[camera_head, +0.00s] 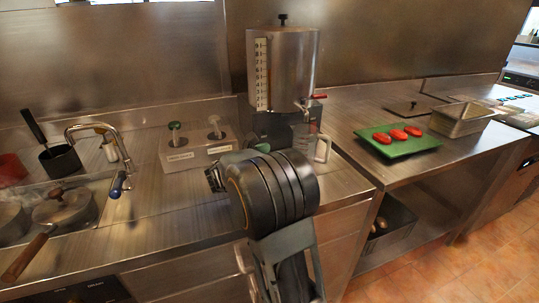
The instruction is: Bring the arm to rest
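My arm rises from the bottom middle in the head view and is folded in front of the counter. Its large dark round joints face the camera. What seems to be my gripper (214,178) shows as a small dark part at the left of these joints, over the steel counter (150,212). The joints hide most of it, so I cannot see its fingertips, whether it is open or shut, or whether it holds anything.
Behind the arm stand a steel dispenser (290,68) and a clear jug (318,148). A steel box with two pumps (195,150) is to the left, beside a faucet (112,150) and pans (62,207). A green tray (400,149) with red pieces lies right.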

